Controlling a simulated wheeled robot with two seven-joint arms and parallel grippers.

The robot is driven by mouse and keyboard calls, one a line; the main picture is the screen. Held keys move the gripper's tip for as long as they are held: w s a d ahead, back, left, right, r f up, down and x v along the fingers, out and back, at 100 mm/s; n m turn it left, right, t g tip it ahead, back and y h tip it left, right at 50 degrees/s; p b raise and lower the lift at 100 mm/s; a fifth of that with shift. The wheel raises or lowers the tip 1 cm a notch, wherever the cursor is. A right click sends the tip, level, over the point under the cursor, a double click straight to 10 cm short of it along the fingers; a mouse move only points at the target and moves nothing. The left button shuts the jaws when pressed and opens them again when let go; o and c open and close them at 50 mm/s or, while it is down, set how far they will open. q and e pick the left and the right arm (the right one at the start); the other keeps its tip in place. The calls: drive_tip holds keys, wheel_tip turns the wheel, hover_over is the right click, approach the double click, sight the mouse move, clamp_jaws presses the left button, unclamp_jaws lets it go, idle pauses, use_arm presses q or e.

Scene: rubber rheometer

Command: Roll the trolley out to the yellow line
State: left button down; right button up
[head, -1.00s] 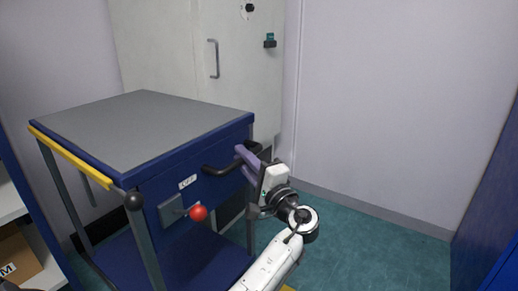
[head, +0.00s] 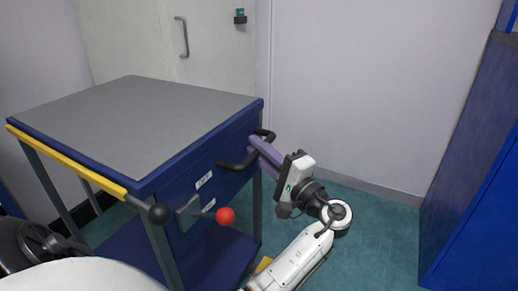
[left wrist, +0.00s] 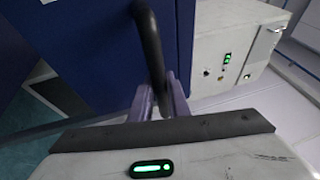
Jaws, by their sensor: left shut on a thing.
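The trolley has a grey top (head: 130,120), a blue body, grey legs and a yellow bar (head: 65,160) along its near left edge. A black handle (head: 228,166) sticks out from its right-hand face. My left gripper (head: 257,143) is shut on this handle, with its purple fingers on either side of the bar. In the left wrist view the handle (left wrist: 150,40) runs down between the fingertips (left wrist: 160,88). The trolley's wheels are hidden. My right gripper is not in view.
A red-knobbed lever (head: 225,216) and a black ball knob (head: 159,213) project from the trolley's near side. A pale cabinet (head: 215,60) stands behind. A blue cabinet (head: 470,170) stands at the right. Green floor (head: 375,235) is clear between.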

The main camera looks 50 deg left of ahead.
use_arm(q)
drive_tip(key=c, duration=1.7)
unclamp_jaws()
drive_tip(key=shift+d, duration=0.2)
drive_tip(key=p+v, duration=0.1)
drive_tip(key=v, duration=0.9)
